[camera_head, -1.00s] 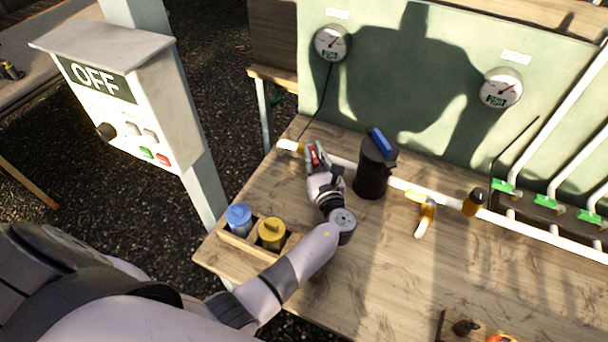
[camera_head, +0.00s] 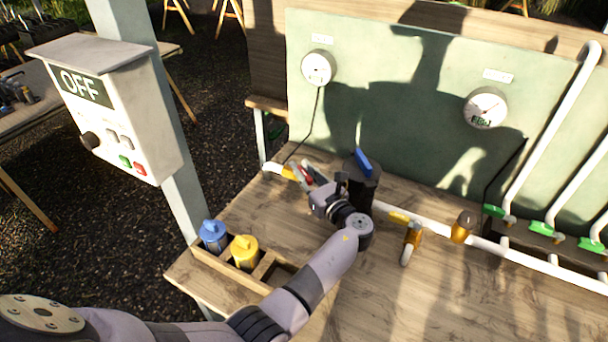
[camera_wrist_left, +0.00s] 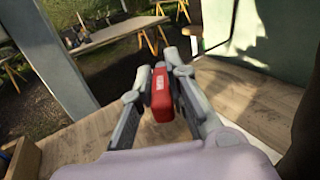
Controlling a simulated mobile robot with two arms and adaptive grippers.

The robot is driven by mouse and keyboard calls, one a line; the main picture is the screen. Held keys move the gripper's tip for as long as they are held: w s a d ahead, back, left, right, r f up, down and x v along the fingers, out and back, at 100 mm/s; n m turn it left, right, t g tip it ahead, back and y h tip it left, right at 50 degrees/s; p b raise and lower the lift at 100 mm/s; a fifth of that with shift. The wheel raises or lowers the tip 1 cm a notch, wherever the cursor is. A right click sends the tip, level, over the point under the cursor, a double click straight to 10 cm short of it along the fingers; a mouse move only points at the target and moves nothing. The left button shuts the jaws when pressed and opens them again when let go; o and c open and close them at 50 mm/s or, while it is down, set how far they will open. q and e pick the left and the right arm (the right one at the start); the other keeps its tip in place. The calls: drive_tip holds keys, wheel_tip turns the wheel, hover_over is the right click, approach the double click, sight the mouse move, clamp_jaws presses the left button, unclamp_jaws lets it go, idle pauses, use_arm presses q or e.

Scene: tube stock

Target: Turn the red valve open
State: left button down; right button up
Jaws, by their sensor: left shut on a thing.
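The red valve's handle (camera_wrist_left: 161,95) stands between the fingers of my left gripper in the left wrist view, with both fingers against its sides. In the head view my left gripper (camera_head: 306,176) is at the left part of the white pipe, shut on the red handle (camera_head: 308,174). Most of the valve body is hidden behind the gripper. A yellow piece (camera_head: 289,173) of the pipe shows just left of it. My right gripper is not in view.
A dark cylinder with a blue handle (camera_head: 363,161) stands close to the right of my left gripper. Further right are a yellow fitting (camera_head: 412,236) and green-handled valves (camera_head: 543,228). A wooden tray (camera_head: 208,262) holds a blue and a yellow canister. An OFF box (camera_head: 108,128) stands left.

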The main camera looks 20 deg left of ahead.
sight(304, 173)
use_arm(q)
drive_tip(key=c, duration=1.6)
unclamp_jaws()
drive_tip(key=shift+o, duration=0.2)
wheel_tip(304, 173, up, 10)
drive_tip(key=shift+r, duration=0.1)
drive_tip(key=shift+c, duration=0.5)
